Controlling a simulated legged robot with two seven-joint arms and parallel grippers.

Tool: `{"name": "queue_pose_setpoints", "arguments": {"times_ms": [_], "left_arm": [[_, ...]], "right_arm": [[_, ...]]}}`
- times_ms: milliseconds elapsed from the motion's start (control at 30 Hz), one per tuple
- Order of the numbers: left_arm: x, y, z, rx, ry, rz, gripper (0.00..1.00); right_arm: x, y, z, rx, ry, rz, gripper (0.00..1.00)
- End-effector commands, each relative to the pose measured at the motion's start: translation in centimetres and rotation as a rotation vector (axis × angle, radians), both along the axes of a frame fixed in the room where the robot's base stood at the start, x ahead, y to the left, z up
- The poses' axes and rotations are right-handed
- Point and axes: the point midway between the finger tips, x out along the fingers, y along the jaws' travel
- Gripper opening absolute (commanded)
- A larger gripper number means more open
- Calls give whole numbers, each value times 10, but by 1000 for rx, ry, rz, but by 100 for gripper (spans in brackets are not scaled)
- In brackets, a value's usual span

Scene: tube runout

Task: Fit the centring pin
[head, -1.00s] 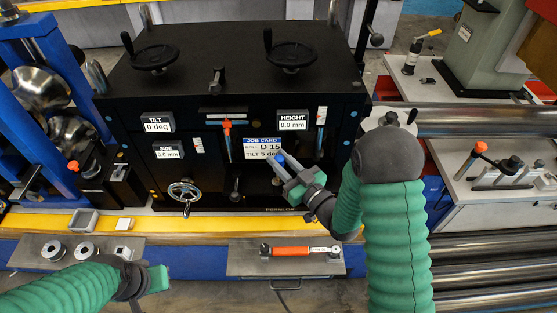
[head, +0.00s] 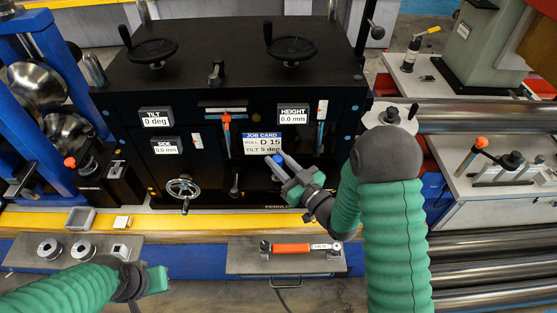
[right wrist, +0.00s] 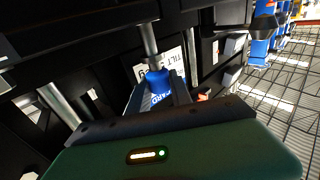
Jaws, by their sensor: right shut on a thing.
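My right gripper (head: 274,172) is in front of the black machine's front panel, just below the job card. It is shut on a blue-ended pin (head: 277,159). In the right wrist view, the blue part (right wrist: 158,82) sits between the fingers and a steel shaft (right wrist: 148,38) runs up from it towards a dark edge of the machine. I cannot tell whether the shaft enters anything. My left gripper (head: 153,281) is low at the left, above the floor by the bench edge, and its jaw opening is not clear.
The black machine (head: 180,90) carries handwheels on top. Its job card (head: 262,143) reads D 15, tilt 5 deg; the tilt display (head: 156,118) reads 0 deg. An orange-topped rod (head: 227,135) hangs on its front. An orange-handled wrench (head: 292,248) and several rings (head: 82,249) lie on front plates.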

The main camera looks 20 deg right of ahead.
Motion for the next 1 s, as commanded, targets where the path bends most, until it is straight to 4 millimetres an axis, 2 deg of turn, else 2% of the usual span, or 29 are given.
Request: {"name": "queue_pose_setpoints", "arguments": {"times_ms": [800, 833, 1000], "left_arm": [[0, 0, -33, 0, 0, 0, 0], [0, 0, -31, 0, 0, 0, 0], [0, 0, -30, 0, 0, 0, 0]], "right_arm": [[0, 0, -34, 1, -2, 1, 0], [0, 0, -32, 1, -2, 1, 29], [0, 0, -31, 0, -1, 1, 51]]}}
